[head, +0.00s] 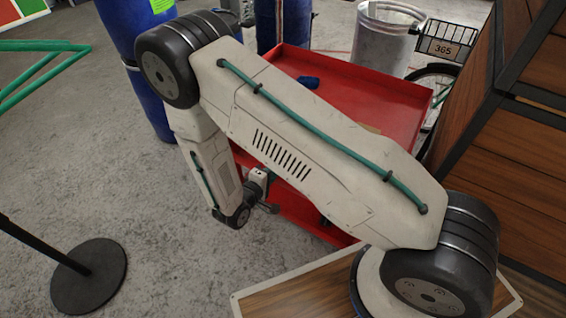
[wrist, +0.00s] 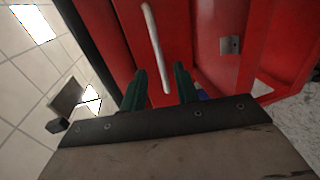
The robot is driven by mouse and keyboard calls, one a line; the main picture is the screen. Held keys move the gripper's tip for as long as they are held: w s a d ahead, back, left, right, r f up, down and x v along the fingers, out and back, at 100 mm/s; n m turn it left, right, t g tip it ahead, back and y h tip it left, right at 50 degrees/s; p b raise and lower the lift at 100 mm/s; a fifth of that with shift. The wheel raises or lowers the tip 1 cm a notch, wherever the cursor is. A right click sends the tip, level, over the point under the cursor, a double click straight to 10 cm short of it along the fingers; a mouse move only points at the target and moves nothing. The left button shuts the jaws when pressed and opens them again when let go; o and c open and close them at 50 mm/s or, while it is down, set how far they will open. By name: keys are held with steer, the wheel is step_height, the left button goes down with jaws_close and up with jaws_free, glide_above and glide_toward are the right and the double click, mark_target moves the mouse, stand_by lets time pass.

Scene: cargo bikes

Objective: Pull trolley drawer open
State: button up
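The red trolley (head: 368,92) stands behind my arm in the head view, its top tray partly covered by the arm. In the wrist view the red drawer front (wrist: 120,30) fills the upper middle, with a long pale bar handle (wrist: 156,48) on it. My gripper (wrist: 161,80) has two green fingers, spread apart, pointing at the red front. The handle's lower end shows between the fingertips in the picture; I cannot tell whether they touch it. In the head view my fingers are hidden or too small to make out.
A small metal fitting (wrist: 230,45) sits on the red surface right of the handle. On the tray lies a small blue object (head: 308,82). A blue barrel (head: 140,60) stands behind; a wooden crate wall (head: 520,150) is close right.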

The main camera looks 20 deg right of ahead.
steer(key=x, duration=0.5)
steer(key=shift+d, duration=0.1)
jaws_close()
